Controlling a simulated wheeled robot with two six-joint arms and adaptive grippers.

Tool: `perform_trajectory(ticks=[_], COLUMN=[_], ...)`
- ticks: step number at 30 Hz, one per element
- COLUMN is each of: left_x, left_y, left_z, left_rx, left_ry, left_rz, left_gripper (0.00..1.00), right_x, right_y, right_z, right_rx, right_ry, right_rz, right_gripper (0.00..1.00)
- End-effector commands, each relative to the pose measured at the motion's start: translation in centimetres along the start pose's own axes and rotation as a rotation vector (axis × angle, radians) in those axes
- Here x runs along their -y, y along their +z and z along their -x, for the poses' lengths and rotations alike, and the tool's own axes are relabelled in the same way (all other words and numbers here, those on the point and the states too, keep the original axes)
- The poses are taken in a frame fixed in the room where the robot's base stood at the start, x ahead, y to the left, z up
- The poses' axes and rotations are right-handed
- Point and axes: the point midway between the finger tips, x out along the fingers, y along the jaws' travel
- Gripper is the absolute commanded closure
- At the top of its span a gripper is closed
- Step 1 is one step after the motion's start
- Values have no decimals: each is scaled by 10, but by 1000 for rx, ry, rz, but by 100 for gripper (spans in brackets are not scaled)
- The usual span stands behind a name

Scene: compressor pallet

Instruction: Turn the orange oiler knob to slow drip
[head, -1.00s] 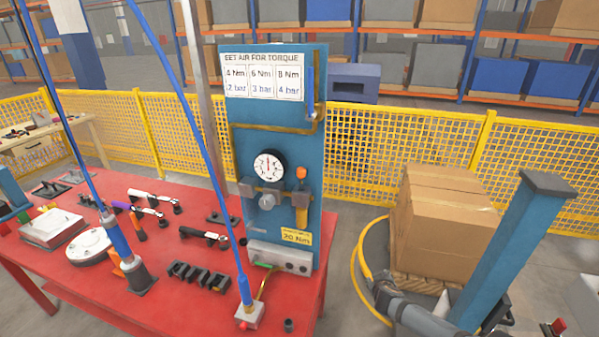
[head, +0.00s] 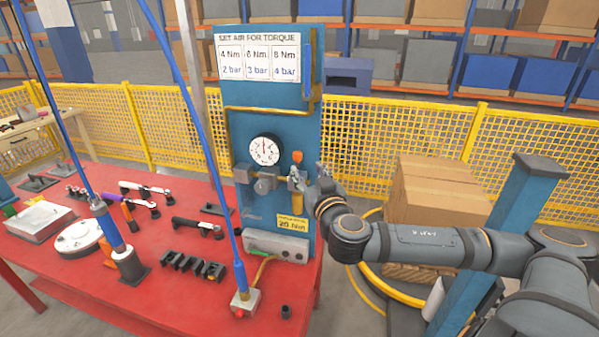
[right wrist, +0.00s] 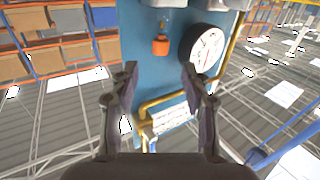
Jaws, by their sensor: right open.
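The orange oiler knob (head: 297,157) sits on top of the amber oiler bowl on the blue panel (head: 275,120), right of the round white gauge (head: 265,150). In the right wrist view, the knob (right wrist: 160,46) shows upside down near the top, between the lines of my two fingers and beyond their tips. My right gripper (head: 310,180) is in front of the panel's right edge, just below and right of the knob. In the right wrist view, its fingers (right wrist: 159,72) are spread and empty, apart from the knob. My left gripper is not in view.
The gauge (right wrist: 206,48) is close beside the right finger in the right wrist view. A yellow pipe (head: 265,109) runs across the panel. A red table (head: 150,285) holds several tools and fixtures. Cardboard boxes (head: 435,190) on a pallet stand behind my right arm.

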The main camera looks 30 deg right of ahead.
Motion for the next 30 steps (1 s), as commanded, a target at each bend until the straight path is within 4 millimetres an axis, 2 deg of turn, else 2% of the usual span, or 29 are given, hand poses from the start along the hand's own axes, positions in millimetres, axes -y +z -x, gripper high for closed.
perform_trajectory(ticks=[1, 7, 9, 21, 30], left_x=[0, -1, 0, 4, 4], left_y=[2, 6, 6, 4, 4], left_z=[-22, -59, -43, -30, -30], left_rx=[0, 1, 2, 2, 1], left_ry=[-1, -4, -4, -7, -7], left_rz=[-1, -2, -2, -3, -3], left_gripper=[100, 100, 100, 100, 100], right_x=[-1, 3, 1, 1, 2], right_y=[11, 9, -2, -1, 1], right_z=[-5, -21, -29, -67, -73], right_rx=[-3, -5, 2, 3, 2], right_ry=[9, -8, -6, -7, -8], right_rz=[-14, -17, -16, -9, -4], right_gripper=[53, 53, 53, 53, 53])
